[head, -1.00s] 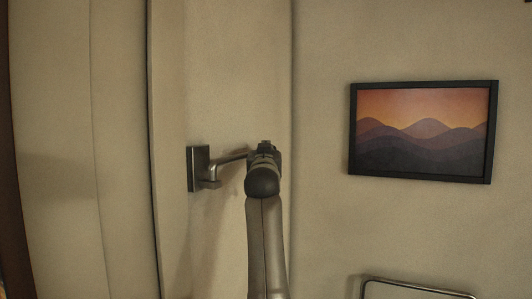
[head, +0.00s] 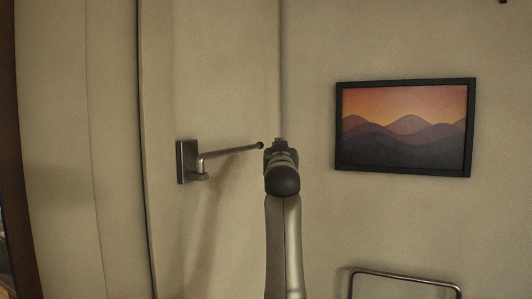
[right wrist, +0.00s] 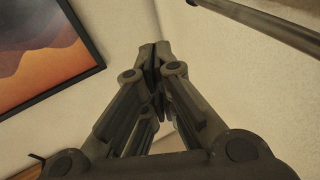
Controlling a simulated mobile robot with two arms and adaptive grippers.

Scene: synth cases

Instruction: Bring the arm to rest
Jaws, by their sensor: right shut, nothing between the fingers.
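My right arm rises in the middle of the head view, with its gripper (head: 279,143) at the top, mostly hidden behind the wrist. In the right wrist view the two fingers (right wrist: 154,58) are shut together with nothing between them. A dark metal lever handle (head: 230,152) sticks out from a plate on the pale door panel. Its tip ends just left of my gripper, and a small gap shows between them. In the right wrist view a bar that looks like this handle (right wrist: 265,20) crosses the upper right, clear of the fingers. My left gripper is not in view.
A black-framed mountain picture (head: 405,128) hangs on the wall right of my arm. A metal tube frame (head: 405,276) stands at the lower right. The pale door panel (head: 215,70) lies behind the handle. The wall between arm and picture is bare.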

